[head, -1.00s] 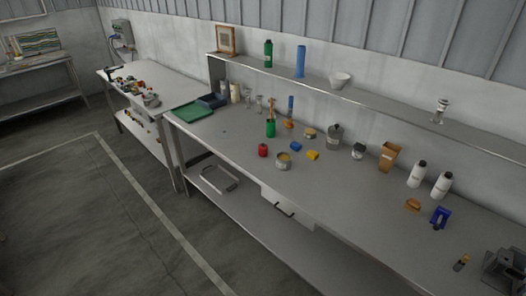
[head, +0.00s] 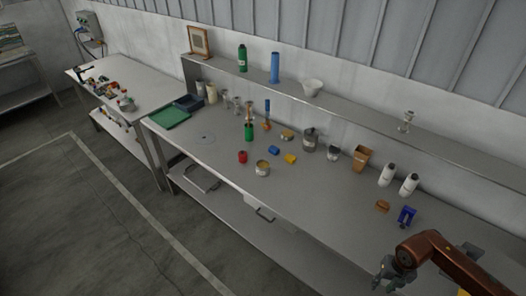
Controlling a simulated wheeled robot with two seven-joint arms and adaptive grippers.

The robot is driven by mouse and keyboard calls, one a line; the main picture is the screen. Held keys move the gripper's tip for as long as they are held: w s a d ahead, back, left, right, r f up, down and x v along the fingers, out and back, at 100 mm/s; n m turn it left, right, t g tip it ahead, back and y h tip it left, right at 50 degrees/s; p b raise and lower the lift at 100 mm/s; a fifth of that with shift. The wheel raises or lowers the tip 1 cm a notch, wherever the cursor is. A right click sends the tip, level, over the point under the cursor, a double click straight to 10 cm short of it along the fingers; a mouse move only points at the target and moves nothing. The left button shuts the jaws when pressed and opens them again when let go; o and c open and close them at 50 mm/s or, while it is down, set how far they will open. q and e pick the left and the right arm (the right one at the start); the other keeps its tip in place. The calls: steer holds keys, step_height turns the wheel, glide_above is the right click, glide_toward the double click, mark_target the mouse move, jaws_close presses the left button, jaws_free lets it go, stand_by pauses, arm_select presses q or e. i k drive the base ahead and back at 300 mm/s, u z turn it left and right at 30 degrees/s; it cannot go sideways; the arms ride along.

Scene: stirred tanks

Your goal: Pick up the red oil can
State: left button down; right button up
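A small red can (head: 242,157) stands on the long grey workbench (head: 215,175), near its front edge and left of the middle. It is small in the picture, and I cannot make out a spout. My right gripper (head: 384,284) is at the lower right, at the end of my brown arm. It is well to the right of the red can and apart from it. Its grey fingers look spread, with nothing between them. My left gripper is not in view.
Near the red can are a green cup (head: 249,131), an open tin (head: 262,168), a blue block (head: 274,150) and a yellow block (head: 290,158). A green tray (head: 169,117) lies at the left end. A raised shelf (head: 340,103) runs along the back. The floor in front is clear.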

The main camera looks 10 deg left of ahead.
mark_target(242, 156)
steer(key=i, duration=1)
steer(key=u, duration=0.95)
steer(key=i, duration=1)
steer(key=u, duration=0.85)
